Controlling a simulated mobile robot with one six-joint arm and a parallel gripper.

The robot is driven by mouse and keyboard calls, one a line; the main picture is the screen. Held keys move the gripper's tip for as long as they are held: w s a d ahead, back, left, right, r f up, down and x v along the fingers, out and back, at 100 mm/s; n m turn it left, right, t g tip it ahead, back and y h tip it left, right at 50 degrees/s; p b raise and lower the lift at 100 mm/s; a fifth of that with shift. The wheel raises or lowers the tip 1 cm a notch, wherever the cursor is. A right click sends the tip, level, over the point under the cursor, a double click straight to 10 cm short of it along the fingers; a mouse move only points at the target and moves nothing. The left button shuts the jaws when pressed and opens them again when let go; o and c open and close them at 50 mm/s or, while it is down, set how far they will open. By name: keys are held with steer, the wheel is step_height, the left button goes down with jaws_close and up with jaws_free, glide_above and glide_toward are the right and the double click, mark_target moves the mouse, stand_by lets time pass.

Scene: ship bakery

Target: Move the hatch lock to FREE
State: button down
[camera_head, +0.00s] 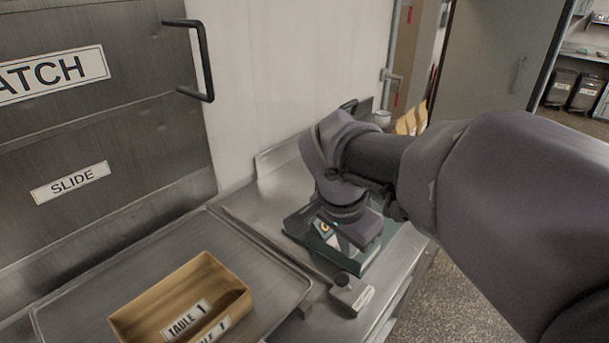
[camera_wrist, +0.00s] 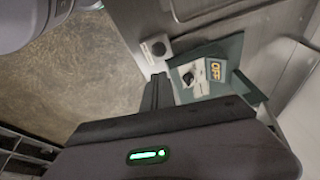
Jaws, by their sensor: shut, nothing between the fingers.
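The grey hatch (camera_head: 90,130) stands at the left in the head view, with a black handle (camera_head: 207,60), a cut-off "ATCH" sign and a "SLIDE" sign. A small grey block (camera_head: 345,292) with a pale label sits at the counter's front edge. In the wrist view a similar block (camera_wrist: 157,47) shows a dark round knob. I cannot read its label or tell whether it is the hatch lock. My gripper (camera_wrist: 158,88) is shut and empty, pointing towards the counter beside a green unit (camera_wrist: 233,80). In the head view my wrist hides part of that unit (camera_head: 367,262).
The green unit carries a pale plate with a black knob (camera_wrist: 188,79) and an "OFF" display (camera_wrist: 215,70). A tray (camera_head: 75,313) holds an open box (camera_head: 205,268) with "TABLE 1" labels. Paper bags (camera_head: 410,122) stand behind my arm. Floor lies right of the counter.

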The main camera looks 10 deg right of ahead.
steer(key=v, duration=0.3)
steer(key=shift+s+a+p, duration=0.25)
steer(key=shift+p, duration=0.1)
steer(key=s+a+f+n+t+y, duration=0.1)
steer(key=s+a+n+y, duration=0.1)
steer(key=s, duration=0.4)
steer(key=s+a+f+n+t+y, duration=0.1)
steer(key=s+a+n+t+y, duration=0.1)
steer(key=s+n, duration=0.3)
steer(key=shift+s+a+y+b, duration=0.4)
steer(key=shift+s+a, duration=0.3)
steer(key=shift+s, duration=0.45)
